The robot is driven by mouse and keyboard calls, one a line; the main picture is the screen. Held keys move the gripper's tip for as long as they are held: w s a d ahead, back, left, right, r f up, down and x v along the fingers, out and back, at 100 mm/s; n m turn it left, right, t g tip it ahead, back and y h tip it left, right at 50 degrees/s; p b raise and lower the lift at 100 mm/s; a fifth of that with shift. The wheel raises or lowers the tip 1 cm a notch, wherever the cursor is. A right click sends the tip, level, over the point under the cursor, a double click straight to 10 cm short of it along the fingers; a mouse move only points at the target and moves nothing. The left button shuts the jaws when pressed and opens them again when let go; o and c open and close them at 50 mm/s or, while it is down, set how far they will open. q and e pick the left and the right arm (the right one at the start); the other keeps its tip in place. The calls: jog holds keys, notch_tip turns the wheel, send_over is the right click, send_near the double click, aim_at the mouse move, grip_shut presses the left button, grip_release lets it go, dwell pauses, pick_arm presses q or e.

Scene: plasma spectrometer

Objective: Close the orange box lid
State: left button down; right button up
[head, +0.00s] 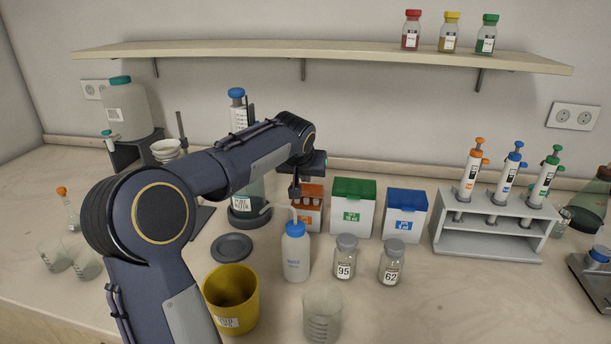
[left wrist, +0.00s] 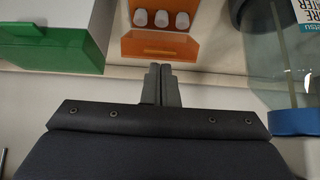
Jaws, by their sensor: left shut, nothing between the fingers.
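The orange box (head: 307,215) stands on the bench left of the green-lidded box, with its lid open. Several white-capped pieces show inside it. In the left wrist view the open orange lid (left wrist: 155,46) lies between these pieces and my fingers. My left gripper (head: 294,191) is at the back left of the box, partly hidden by my own arm. Its fingers (left wrist: 158,70) are shut and empty, pointing at the lid's edge with a small apparent gap. My right gripper is not in view.
A green-lidded box (head: 352,205) and a blue-lidded box (head: 405,213) stand to the right. A wash bottle (head: 296,254) and two labelled jars stand in front. A large pure-water bottle (left wrist: 288,65) is close beside the gripper. The wall and shelf (head: 330,52) are behind.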

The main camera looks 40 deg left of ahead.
pick_arm(q)
jog(key=shift+w, duration=0.1)
jog(key=shift+w+a+r+p, duration=0.2)
jog(key=shift+w+a+p, duration=0.2)
jog(key=shift+w+p, duration=0.25)
jog(key=v, duration=0.8)
jog(key=shift+s+f, duration=0.1)
